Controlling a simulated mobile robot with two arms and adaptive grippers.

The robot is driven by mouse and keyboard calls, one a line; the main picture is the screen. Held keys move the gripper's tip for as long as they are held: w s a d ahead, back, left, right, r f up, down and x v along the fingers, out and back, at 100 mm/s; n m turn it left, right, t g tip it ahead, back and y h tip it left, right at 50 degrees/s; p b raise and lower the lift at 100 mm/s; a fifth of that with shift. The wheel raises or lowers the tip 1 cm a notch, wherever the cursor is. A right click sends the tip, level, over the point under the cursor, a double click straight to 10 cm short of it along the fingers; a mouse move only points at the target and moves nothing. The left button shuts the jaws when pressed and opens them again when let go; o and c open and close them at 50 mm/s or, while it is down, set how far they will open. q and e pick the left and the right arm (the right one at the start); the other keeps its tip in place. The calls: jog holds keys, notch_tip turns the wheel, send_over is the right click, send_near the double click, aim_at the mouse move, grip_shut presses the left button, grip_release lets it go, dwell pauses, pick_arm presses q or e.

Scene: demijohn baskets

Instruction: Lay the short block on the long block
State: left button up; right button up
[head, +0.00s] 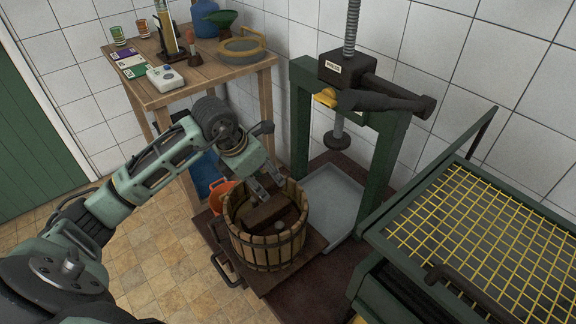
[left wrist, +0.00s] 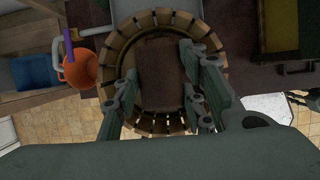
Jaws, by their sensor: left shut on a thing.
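My left gripper (head: 267,188) reaches down into the slatted wooden basket (head: 267,258). It is shut on a brown wooden block, which I take to be the short block (head: 264,213), inside the basket's rim. In the left wrist view the short block (left wrist: 163,65) lies between the two fingers of the left gripper (left wrist: 162,95), with the basket's slats around it. I cannot make out the long block apart from it; whether they touch is hidden.
The basket stands on a dark wooden board beside the green press (head: 380,165) and a grey tray (head: 335,195). An orange bucket (head: 218,193) is close on its left. A wooden table (head: 205,80) with glasses stands behind. A yellow mesh screen (head: 480,235) is at right.

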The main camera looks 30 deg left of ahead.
pick_arm(q)
jog(key=shift+a+r, duration=0.1)
jog(key=shift+s+a+r, duration=0.1)
jog(key=shift+s, duration=0.2)
jog(key=shift+w, duration=0.1)
jog(key=shift+f, duration=0.3)
jog(key=b, duration=0.3)
send_over(264, 210)
jog(key=shift+f, duration=2.15)
jog(key=shift+f+b, duration=0.8)
jog(key=shift+f, duration=0.2)
jog(key=shift+f+b, duration=0.35)
jog(key=shift+b, duration=0.15)
